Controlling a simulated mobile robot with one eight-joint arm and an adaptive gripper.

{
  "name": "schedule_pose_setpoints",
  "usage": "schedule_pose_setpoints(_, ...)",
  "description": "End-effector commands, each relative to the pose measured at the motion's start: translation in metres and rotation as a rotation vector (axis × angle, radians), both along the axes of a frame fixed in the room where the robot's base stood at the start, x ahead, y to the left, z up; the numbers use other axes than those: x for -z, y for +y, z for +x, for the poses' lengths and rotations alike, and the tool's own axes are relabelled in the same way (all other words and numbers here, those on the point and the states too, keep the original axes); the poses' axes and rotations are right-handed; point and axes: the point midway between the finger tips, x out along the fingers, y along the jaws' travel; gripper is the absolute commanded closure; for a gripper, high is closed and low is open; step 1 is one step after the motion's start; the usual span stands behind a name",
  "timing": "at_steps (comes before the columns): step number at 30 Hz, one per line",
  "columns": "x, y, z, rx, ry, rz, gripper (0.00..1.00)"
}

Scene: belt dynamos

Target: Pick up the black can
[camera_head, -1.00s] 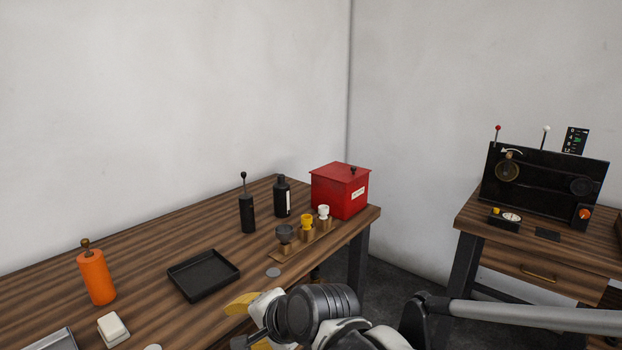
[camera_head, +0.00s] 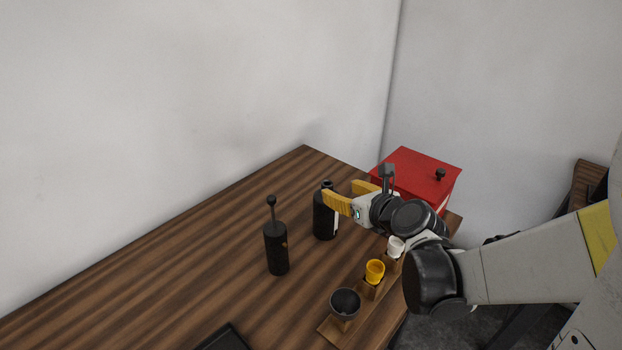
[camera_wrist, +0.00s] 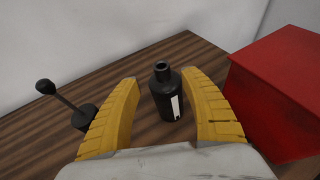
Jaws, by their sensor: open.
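A black can (camera_head: 323,216) with a short neck and a white label stands upright on the wooden table. It also shows in the wrist view (camera_wrist: 162,98), framed between the two yellow fingers. My gripper (camera_head: 342,192) is open at the can's upper part, and one finger hides some of the can in the head view. I cannot tell whether the fingertips reach around it or stop just short. A second black cylinder (camera_head: 276,250), with a knobbed rod on top, stands left of it and also shows in the wrist view (camera_wrist: 84,117).
A red box (camera_head: 420,175) with a black knob stands right of my gripper, near the right finger in the wrist view. In front, a wooden rack (camera_head: 330,327) holds dark, yellow and white cups. A dark tray (camera_head: 225,338) shows at the bottom edge. The table's left is clear.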

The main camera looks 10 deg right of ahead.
Motion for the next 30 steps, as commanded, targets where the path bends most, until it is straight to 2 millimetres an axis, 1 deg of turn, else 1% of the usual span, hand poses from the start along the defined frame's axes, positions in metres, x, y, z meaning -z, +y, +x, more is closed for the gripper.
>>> schedule_pose_setpoints(1,0.007,0.003,0.009,-0.005,0.0,-0.001,0.47)
schedule_pose_setpoints(3,0.011,0.005,0.019,-0.004,0.001,-0.002,0.47)
schedule_pose_setpoints(6,0.015,0.008,0.029,-0.003,-0.001,-0.003,0.47)
schedule_pose_setpoints(11,0.018,0.009,0.038,-0.003,-0.001,-0.003,0.47)
schedule_pose_setpoints(13,0.021,0.009,0.044,-0.004,0.0,-0.004,0.47)
schedule_pose_setpoints(20,0.035,0.015,0.077,-0.005,0.0,-0.005,0.47)
schedule_pose_setpoints(22,0.036,0.015,0.081,-0.004,0.0,-0.005,0.47)
schedule_pose_setpoints(27,0.034,0.015,0.081,-0.003,0.0,-0.005,0.47)
schedule_pose_setpoints(28,0.034,0.015,0.081,-0.003,0.0,-0.005,0.49)
schedule_pose_setpoints(29,0.034,0.015,0.081,-0.003,0.0,-0.005,0.58)
schedule_pose_setpoints(30,0.034,0.015,0.081,-0.003,0.0,-0.005,0.7)
